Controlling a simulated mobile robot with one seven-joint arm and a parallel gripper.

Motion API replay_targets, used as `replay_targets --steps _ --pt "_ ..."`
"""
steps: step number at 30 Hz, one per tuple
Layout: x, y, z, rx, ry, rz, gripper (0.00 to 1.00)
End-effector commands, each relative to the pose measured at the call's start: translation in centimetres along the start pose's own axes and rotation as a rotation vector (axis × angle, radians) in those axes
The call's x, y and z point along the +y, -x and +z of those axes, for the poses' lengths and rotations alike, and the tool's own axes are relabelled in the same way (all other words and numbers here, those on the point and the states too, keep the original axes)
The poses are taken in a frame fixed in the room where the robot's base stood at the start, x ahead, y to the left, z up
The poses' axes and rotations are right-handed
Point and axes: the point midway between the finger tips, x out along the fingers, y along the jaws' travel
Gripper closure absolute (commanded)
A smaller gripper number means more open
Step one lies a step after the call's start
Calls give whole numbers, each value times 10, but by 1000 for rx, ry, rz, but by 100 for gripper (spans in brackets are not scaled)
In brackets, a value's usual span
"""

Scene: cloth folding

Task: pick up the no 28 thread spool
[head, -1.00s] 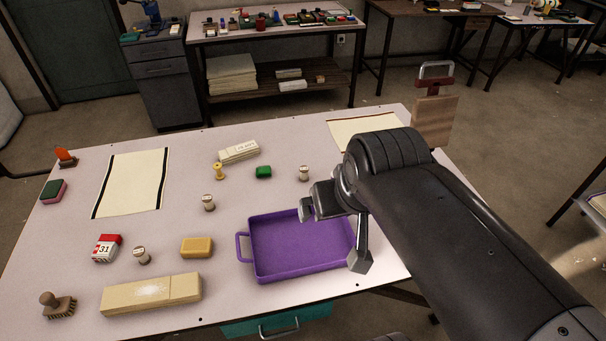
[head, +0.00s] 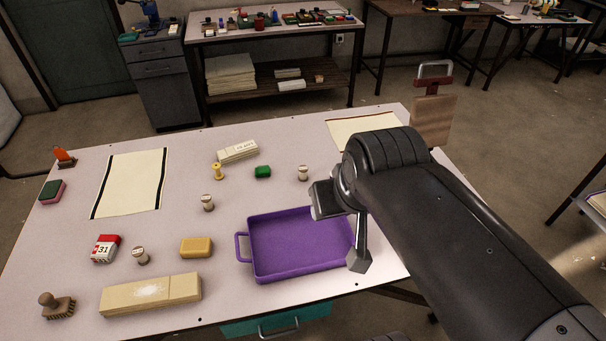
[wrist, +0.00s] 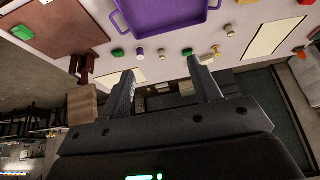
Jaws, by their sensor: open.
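Three pale spools with labelled tops stand on the table: one left of centre (head: 207,203), one right of the green block (head: 303,173), and one at the front left (head: 140,256). Their labels are too small to read, so I cannot tell which is no 28. My gripper (head: 342,228) is open and empty, above the right part of the purple tray and apart from every spool. In the wrist view its two fingers (wrist: 160,70) are spread, with nothing between them.
The purple tray (head: 247,277) is empty. A yellow soap-like block (head: 196,247), a long beige block (head: 151,295), a date block (head: 104,249) and a brush (head: 57,306) lie at the front left. A green block (head: 263,172) and a white box (head: 238,151) lie farther back.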

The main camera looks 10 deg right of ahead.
Motion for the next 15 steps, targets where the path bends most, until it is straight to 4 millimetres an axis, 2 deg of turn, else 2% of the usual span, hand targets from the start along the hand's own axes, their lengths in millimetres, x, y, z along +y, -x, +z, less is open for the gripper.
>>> replay_targets --steps 5,8,15 --pt "0 -1 -4 -2 -3 0 42" --pt "1 -6 -16 -8 -13 1 42" --pt "7 -38 -76 -29 -65 11 42"
